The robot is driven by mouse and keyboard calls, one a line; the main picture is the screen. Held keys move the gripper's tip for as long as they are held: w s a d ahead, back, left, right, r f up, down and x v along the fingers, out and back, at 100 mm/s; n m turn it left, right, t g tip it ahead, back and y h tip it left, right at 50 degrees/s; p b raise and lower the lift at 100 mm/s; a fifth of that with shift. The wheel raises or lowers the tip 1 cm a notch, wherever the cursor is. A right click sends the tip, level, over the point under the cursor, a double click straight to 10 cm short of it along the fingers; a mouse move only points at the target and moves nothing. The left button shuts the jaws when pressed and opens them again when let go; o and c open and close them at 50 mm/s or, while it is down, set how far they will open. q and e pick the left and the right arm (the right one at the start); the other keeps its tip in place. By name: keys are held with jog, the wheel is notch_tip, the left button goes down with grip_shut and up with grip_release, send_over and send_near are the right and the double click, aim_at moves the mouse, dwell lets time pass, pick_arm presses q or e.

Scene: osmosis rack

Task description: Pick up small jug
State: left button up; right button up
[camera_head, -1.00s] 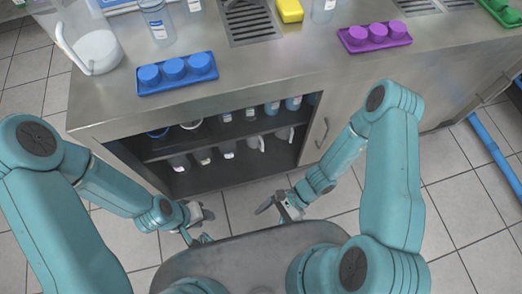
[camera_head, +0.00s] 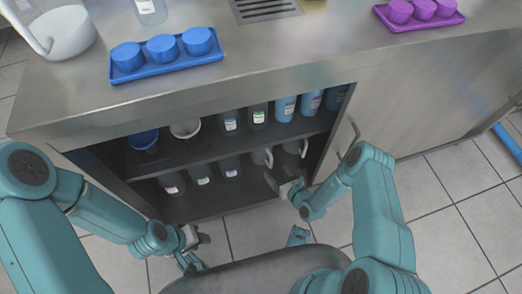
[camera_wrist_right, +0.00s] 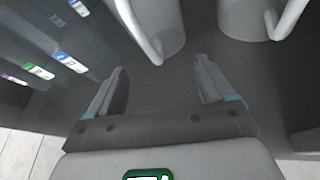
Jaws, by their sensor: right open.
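Two small grey-white jugs with handles stand at the right of the cabinet's lower shelf, one (camera_head: 262,157) left of the other (camera_head: 295,147). In the right wrist view their lower parts and handles show at the top, the left jug (camera_wrist_right: 160,18) and the right jug (camera_wrist_right: 240,15). My right gripper (camera_head: 284,186) is open and empty at the shelf front, just before the jugs. Its two fingers (camera_wrist_right: 162,88) are spread below them, with a gap to both. My left gripper (camera_head: 197,248) looks open and empty, low in front of the cabinet.
Labelled bottles (camera_head: 201,174) stand left of the jugs on the lower shelf. The upper shelf (camera_head: 190,152) lies close above, with several bottles and bowls. A large white jug (camera_head: 62,32) stands on the counter.

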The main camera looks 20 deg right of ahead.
jog(key=shift+x, duration=0.9)
jog(key=b+x, duration=0.1)
jog(key=x, duration=0.1)
jog(key=b+x, duration=0.2)
jog(key=shift+w+a+f, duration=0.2)
jog(key=shift+a, duration=0.1)
jog(key=shift+w, duration=0.25)
jog(key=shift+a, duration=0.1)
grip_shut()
